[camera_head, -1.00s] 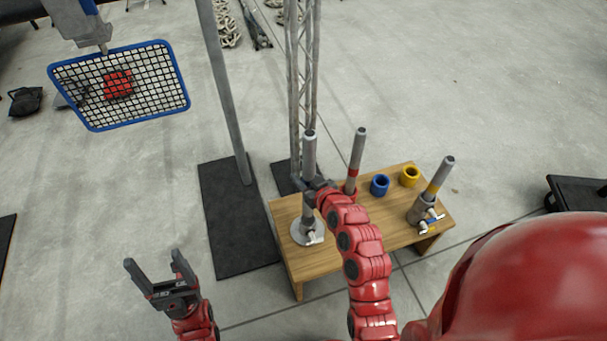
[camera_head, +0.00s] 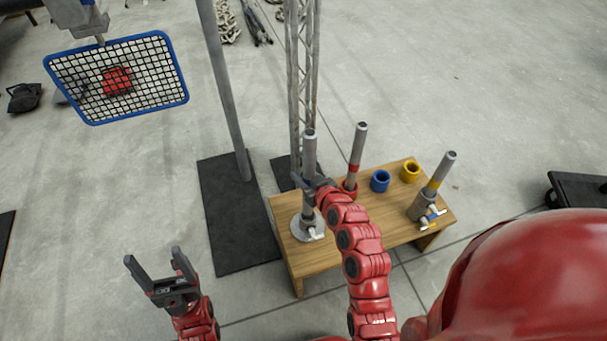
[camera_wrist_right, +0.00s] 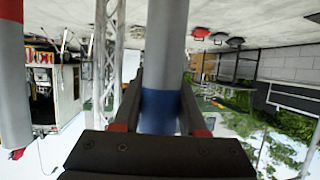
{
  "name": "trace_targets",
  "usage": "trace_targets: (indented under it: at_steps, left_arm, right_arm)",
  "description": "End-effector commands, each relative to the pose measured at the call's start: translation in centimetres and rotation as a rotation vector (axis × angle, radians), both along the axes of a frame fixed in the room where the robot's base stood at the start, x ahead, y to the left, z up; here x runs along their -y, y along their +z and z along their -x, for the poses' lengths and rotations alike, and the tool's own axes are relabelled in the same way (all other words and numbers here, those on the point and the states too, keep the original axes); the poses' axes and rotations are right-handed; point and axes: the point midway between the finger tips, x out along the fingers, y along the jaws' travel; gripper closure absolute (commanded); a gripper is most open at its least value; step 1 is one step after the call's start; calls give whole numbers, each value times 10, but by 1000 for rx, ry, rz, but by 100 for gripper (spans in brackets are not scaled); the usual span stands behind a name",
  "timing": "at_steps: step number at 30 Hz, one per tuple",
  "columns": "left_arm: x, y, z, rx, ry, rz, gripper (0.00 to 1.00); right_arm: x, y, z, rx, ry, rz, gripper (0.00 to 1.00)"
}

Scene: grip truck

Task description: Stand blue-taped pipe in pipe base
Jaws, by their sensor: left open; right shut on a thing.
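The grey blue-taped pipe (camera_head: 309,150) stands about upright over the round metal pipe base (camera_head: 299,232) at the table's left end. My right gripper (camera_head: 308,184) is shut around the pipe at mid-height. The right wrist view shows the pipe (camera_wrist_right: 166,40) with its blue tape (camera_wrist_right: 159,110) between the fingers (camera_wrist_right: 160,122). The pipe's lower end meets the base's collar in the head view; how deep it sits I cannot tell. My left gripper (camera_head: 160,270) is open and empty, off the table at the lower left.
On the wooden table (camera_head: 315,257) are a red-taped pipe (camera_head: 358,145), a blue ring (camera_head: 380,182), a yellow ring (camera_head: 411,171) and a tilted yellow-taped pipe (camera_head: 442,168) in a clamp. A truss (camera_head: 303,70) and grey pole (camera_head: 226,90) stand behind. A framed mesh (camera_head: 150,75) hangs upper left.

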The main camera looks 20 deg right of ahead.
Motion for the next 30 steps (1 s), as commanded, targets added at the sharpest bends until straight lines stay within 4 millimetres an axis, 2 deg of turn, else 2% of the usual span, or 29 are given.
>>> trace_targets:
  at_steps: [30]
  left_arm:
    - [0,-26,0,0,0,0,24]
  right_arm:
    - [0,-32,0,0,1,2,100]
